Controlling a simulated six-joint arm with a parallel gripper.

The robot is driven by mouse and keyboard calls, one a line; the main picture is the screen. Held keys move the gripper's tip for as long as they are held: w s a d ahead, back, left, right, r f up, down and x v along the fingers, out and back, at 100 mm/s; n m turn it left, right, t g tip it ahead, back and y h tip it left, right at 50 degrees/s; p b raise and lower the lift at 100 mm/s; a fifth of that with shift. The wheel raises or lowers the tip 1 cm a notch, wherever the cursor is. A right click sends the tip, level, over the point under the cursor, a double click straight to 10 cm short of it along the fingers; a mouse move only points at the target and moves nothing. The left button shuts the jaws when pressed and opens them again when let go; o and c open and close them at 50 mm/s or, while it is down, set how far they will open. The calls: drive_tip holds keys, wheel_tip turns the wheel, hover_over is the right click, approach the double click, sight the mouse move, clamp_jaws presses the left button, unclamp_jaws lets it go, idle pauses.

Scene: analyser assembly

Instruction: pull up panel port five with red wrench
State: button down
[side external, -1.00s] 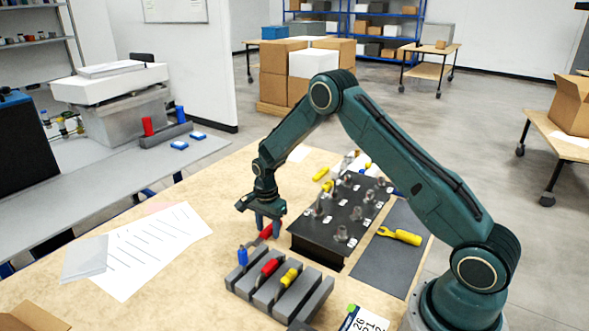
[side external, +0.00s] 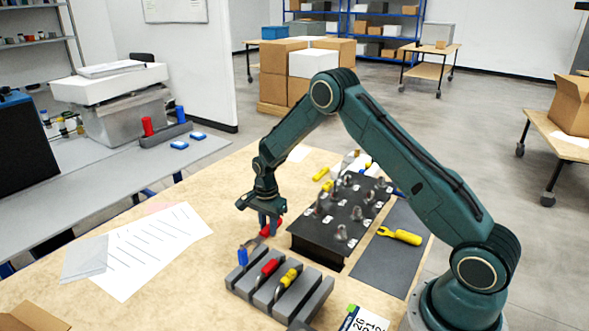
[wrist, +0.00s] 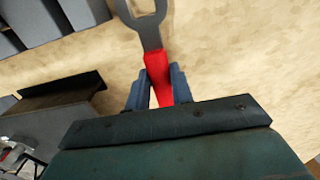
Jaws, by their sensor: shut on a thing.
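In the wrist view the fingers (wrist: 158,90) sit on both sides of the red handle, and the wrench's grey open head points away from my gripper. In the side view only part of the red wrench (side external: 272,229) shows below the fingers. The black panel (side external: 325,235) stands to the right of my gripper, with several metal ports and small white labels on top. I cannot read which label is five.
A grey slotted rack (side external: 308,300) holds tools with blue, red and yellow handles in front. A yellow wrench (side external: 400,236) lies on a dark mat (side external: 392,268) right of the panel. Papers (side external: 140,255) lie at left on the table. Bare tabletop lies left of my gripper.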

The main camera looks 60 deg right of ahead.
drive_tip(key=shift+d+r, duration=0.25)
drive_tip(key=shift+r, duration=0.65)
drive_tip(key=shift+d+r, duration=0.2)
drive_tip(key=shift+r, duration=0.75)
drive_tip(key=shift+d+r, duration=0.25)
drive_tip(key=shift+r, duration=0.65)
drive_tip(key=n, duration=0.3)
drive_tip(key=s+n, duration=0.1)
drive_tip(key=shift+s+a+r, duration=0.1)
drive_tip(key=shift+a+r, duration=0.3)
drive_tip(key=s+a+r+n, duration=0.2)
drive_tip(key=s+n, duration=0.3)
drive_tip(key=n, duration=1.1)
drive_tip(key=s+a+r+n, duration=0.2)
drive_tip(key=s+n, duration=0.4)
drive_tip(key=n, duration=1)
drive_tip(key=shift+a+r+n, duration=0.2)
drive_tip(key=shift+a+n, duration=0.2)
drive_tip(key=shift+a, duration=0.1)
drive_tip(key=shift+f, duration=0.1)
